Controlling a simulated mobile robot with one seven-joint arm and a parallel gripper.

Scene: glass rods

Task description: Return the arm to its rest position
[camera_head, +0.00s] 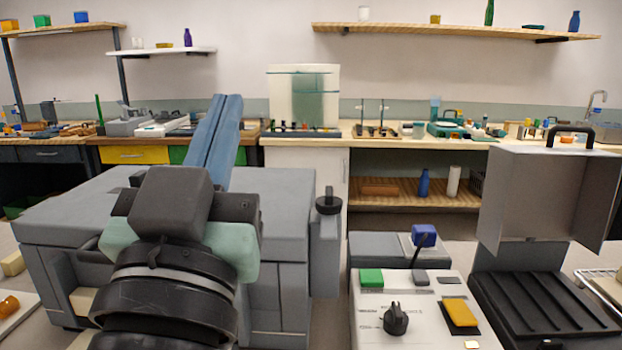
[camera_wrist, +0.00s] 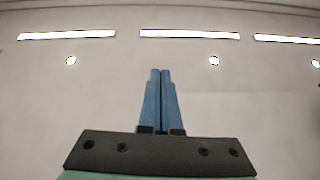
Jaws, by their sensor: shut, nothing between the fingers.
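My gripper (camera_head: 233,100) is in the left half of the head view, at the end of my dark arm. Its two long blue fingers point up and away, in front of a grey box-shaped machine and the back bench. In the wrist view my gripper (camera_wrist: 160,72) shows its fingers side by side and closed, with nothing held. The wrist camera faces a pale ceiling with bright light strips. No glass rod can be made out for certain in either view.
A large grey machine (camera_head: 70,215) stands around and behind my arm. A white control panel (camera_head: 430,315) with coloured buttons is at front right. Beside it, a grey hood (camera_head: 535,200) stands over a black ribbed tray (camera_head: 545,305). A wooden bench (camera_head: 400,142) with labware runs along the back.

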